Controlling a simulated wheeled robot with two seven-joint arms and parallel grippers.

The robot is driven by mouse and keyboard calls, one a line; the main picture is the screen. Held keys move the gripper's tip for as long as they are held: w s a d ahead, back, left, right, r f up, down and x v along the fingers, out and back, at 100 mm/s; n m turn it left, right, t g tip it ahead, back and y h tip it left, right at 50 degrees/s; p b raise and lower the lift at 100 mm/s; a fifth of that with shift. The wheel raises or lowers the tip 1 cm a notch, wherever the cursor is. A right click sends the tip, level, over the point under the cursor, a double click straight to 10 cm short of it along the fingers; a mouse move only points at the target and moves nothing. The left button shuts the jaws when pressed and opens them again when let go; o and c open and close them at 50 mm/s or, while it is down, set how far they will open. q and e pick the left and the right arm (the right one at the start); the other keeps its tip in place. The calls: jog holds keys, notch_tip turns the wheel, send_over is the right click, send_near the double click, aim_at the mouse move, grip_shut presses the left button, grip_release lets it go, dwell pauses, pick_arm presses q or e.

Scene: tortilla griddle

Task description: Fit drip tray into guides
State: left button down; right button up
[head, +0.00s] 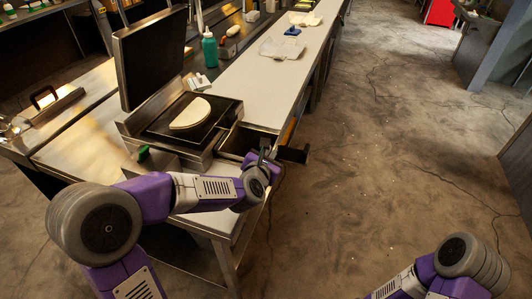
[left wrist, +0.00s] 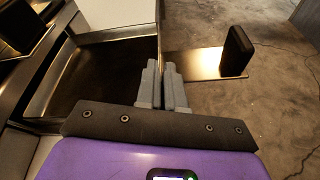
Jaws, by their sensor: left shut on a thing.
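The drip tray (head: 240,142) is a dark shallow metal pan at the right side of the griddle (head: 160,128), partly sticking out over the counter edge. In the left wrist view the tray (left wrist: 105,75) has a bright rim, and a flat metal tongue with a black upright handle (left wrist: 237,50) reaches right over the floor. My left gripper (head: 266,152) is shut on the tray's right wall; its grey fingers (left wrist: 162,75) straddle that wall in the left wrist view. The guides are hidden. My right gripper is out of view; only part of its arm shows.
A folded tortilla (head: 190,113) lies on the griddle under its raised lid (head: 150,58). A teal bottle (head: 209,47) stands behind on the long counter (head: 262,75), with a clear bag (head: 283,48) farther along. The floor at right is open.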

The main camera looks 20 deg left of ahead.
aim_at(234, 153)
pick_arm(q)
jog(key=shift+d, duration=0.35)
jog(key=shift+d+b, duration=0.2)
jog(key=shift+b, duration=0.25)
jog(key=shift+b, duration=0.35)
dwell(1.0)
jog(key=shift+w+a+r, duration=0.1)
jog(key=shift+a, duration=3.1)
jog(key=shift+w+a+r, duration=0.1)
jog(key=shift+a, duration=3.05)
